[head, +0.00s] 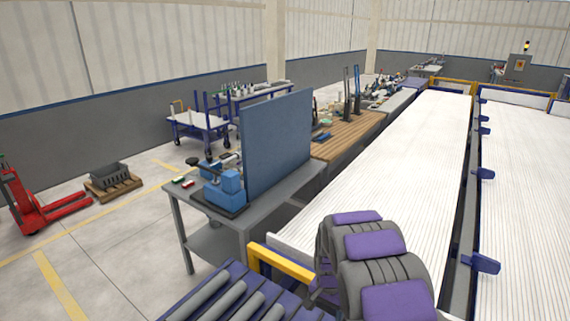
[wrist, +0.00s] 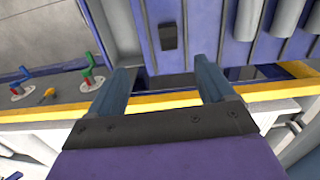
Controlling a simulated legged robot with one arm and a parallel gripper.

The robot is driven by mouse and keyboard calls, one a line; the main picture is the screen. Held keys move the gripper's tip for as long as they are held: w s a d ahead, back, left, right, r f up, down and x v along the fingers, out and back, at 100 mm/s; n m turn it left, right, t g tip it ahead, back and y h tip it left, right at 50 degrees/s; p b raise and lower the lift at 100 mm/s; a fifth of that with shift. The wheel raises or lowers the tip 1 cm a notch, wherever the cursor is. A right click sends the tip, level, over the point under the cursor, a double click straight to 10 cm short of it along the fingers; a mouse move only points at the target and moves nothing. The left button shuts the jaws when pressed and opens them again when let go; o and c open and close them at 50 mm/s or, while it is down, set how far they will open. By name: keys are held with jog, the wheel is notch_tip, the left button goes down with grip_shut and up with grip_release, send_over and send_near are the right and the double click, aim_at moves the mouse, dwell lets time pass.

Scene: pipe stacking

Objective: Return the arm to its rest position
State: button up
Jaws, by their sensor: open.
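My gripper (wrist: 163,75) shows in the wrist view with its two blue fingers spread wide apart and nothing between them. Past the fingers are a yellow rail (wrist: 150,102) and a blue frame (wrist: 145,45). In the head view my arm (head: 375,265), grey with purple panels, is at the bottom right, over the near end of the white conveyor. My gripper's fingers cannot be seen in the head view.
Grey cylinders lie in a blue frame (head: 232,306) at the bottom of the head view. A grey table (head: 285,197) with a blue vise (head: 224,187) stands left of the white conveyor (head: 415,160). A red pallet jack (head: 35,205) is at the far left. Open floor lies between.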

jog(key=s+d+r+n, duration=0.1)
jog(key=s+r+n, duration=0.2)
jog(key=s+r, duration=1.45)
jog(key=s+r+n, duration=0.2)
jog(key=s, duration=0.8)
jog(key=s+r+n+g, duration=0.1)
jog(key=s+r, duration=0.1)
jog(key=s, duration=0.9)
jog(key=shift+s+n+g, duration=0.2)
jog(key=shift+n+g, duration=0.1)
jog(key=shift+n, duration=0.1)
